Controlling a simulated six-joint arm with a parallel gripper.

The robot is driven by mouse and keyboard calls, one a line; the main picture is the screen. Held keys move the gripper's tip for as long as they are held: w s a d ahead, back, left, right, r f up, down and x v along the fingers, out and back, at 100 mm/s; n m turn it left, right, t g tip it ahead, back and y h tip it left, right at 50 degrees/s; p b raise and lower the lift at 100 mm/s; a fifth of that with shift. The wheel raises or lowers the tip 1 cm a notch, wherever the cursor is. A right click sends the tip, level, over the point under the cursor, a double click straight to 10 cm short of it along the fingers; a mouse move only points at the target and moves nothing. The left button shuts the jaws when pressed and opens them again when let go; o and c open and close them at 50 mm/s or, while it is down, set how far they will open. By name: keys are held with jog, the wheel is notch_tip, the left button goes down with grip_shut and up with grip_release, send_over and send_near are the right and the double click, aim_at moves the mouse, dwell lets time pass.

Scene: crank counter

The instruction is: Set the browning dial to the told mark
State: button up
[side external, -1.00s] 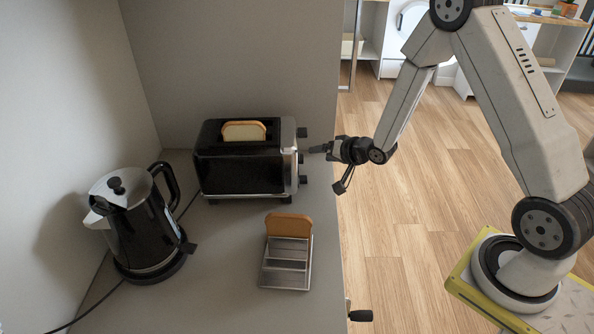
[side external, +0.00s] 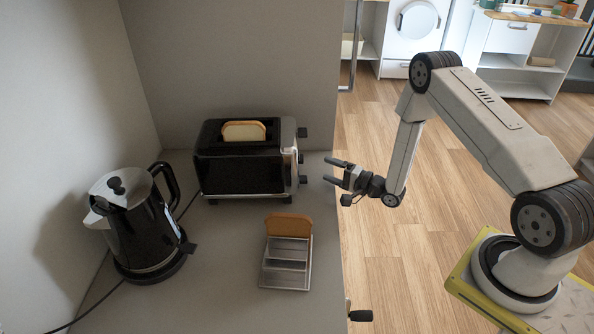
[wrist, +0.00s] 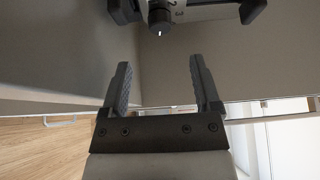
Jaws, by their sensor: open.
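The black toaster (side external: 240,172) stands at the back of the counter, with several dark knobs on its steel right end. In the wrist view the browning dial (wrist: 160,17) is a dark round knob at the top, with a small white mark on its near face. Digits that look like 2 and 3 show beside it; the rest of the scale is cut off or hidden. My gripper (side external: 329,170) is open and empty, to the right of the toaster's knobs and apart from them. In the wrist view my gripper (wrist: 160,76) has its fingers spread below the dial, touching nothing.
A slice of bread (side external: 243,131) sits in the toaster slot. A metal rack (side external: 286,277) holding toast (side external: 289,225) stands in front. A black kettle (side external: 140,228) is at the left. The space right of the counter edge is open above the floor.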

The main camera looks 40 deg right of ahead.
jog(key=shift+w, duration=0.15)
jog(key=shift+x, duration=3.8)
grip_shut()
